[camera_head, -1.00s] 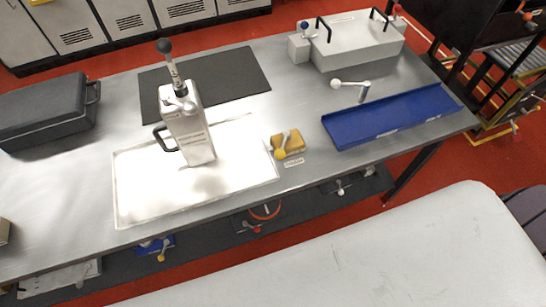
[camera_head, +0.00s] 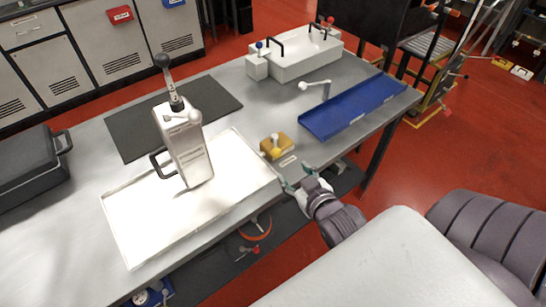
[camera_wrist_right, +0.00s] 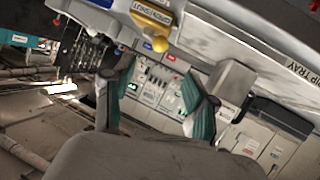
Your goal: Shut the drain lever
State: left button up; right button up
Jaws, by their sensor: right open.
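A small yellow valve block (camera_head: 270,148) with a lever ending in a yellow knob (camera_head: 276,153) sits near the front edge of the metal table. I take this as the drain lever. In the right wrist view the block (camera_wrist_right: 152,14) and its yellow knob (camera_wrist_right: 160,43) are at the top, beyond my fingertips. My right gripper (camera_head: 295,178) is open and empty, just off the front table edge, near and to the lower right of the block. It is not touching the lever. The right gripper's teal fingers also show spread in the right wrist view (camera_wrist_right: 158,80). My left gripper is not in view.
A white tray (camera_head: 120,235) with a tall white pump unit (camera_head: 182,145) stands left of the block. A lower shelf hangs below the table.

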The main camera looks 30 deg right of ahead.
aim_at(278, 156)
jog(key=p+x, duration=0.1)
jog(key=x, duration=1.2)
jog(key=shift+w+f, duration=0.15)
jog(key=shift+w, duration=0.05)
grip_shut()
